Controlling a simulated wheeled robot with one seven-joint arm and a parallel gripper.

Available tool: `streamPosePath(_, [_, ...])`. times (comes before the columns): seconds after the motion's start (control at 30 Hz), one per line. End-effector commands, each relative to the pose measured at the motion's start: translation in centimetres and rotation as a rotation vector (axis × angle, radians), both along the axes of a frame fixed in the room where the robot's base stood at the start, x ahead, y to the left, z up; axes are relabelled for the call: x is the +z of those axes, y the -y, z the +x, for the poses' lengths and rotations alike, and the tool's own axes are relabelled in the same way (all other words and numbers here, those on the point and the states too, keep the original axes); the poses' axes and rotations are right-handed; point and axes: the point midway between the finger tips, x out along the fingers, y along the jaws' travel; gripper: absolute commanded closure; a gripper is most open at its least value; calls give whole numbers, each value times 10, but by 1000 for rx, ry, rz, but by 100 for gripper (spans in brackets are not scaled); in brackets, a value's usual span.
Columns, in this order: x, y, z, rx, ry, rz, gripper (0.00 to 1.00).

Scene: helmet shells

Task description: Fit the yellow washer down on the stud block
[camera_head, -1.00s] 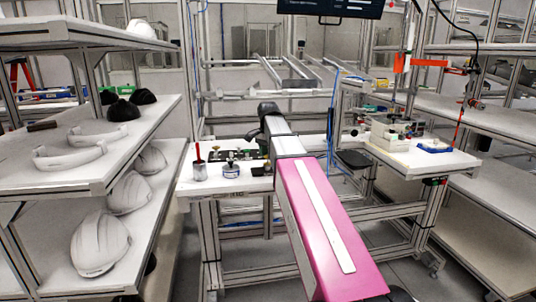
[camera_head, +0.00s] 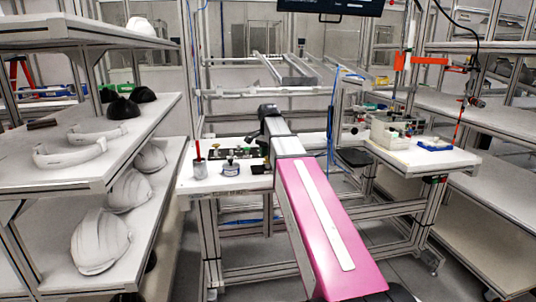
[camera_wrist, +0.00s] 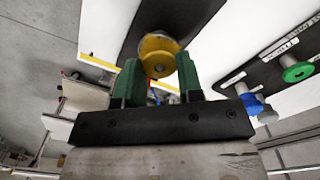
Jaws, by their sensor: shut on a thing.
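The yellow washer (camera_wrist: 157,64) is between the two green fingers of my gripper (camera_wrist: 160,78) in the wrist view. A dark plate (camera_wrist: 130,38) lies behind the washer. A black labelled block (camera_wrist: 291,49) is at the right, with a green round piece (camera_wrist: 298,73) and a blue piece (camera_wrist: 252,105) by it. I cannot tell for sure which of these is the stud block.
A shelf with white helmet shells (camera_head: 100,242) is at the left. A bench with boxes (camera_head: 395,131) is at the right.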

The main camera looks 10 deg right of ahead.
Motion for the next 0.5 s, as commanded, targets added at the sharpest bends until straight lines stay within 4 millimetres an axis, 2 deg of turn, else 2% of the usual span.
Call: streamPosePath(0.5, [-11, 0, 0, 0, 1, 1, 88])
